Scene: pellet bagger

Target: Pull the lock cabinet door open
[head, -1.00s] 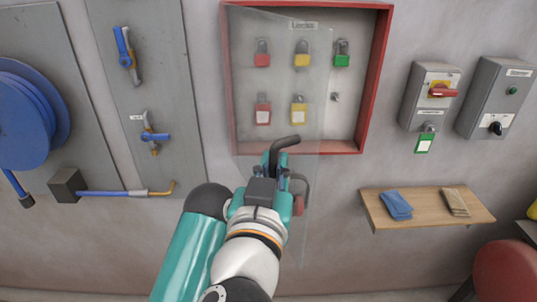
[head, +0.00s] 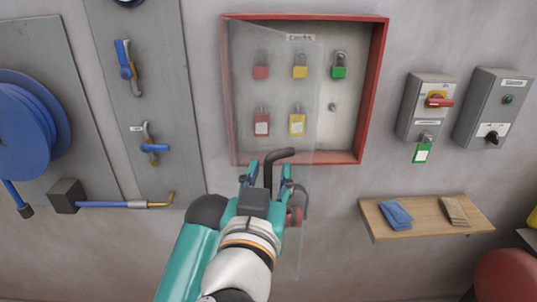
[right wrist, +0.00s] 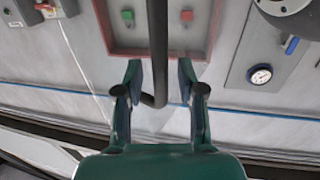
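The lock cabinet (head: 374,90) is a red-framed box on the wall. Its clear door (head: 285,225) hangs from the left side and stands partly open, swung out from the box. A dark bent bar, apparently the door handle (head: 281,154), shows at the lower part of the door. My right gripper (head: 269,175) is at this bar. In the right wrist view the right gripper's fingers (right wrist: 160,92) stand apart on both sides of the dark bar (right wrist: 158,45), with gaps visible. My left gripper is not in view.
Red, yellow and green padlocks hang inside the cabinet. A wooden shelf (head: 425,231) and grey switch boxes (head: 424,108) are to the right. A blue hose reel (head: 30,125) is at left.

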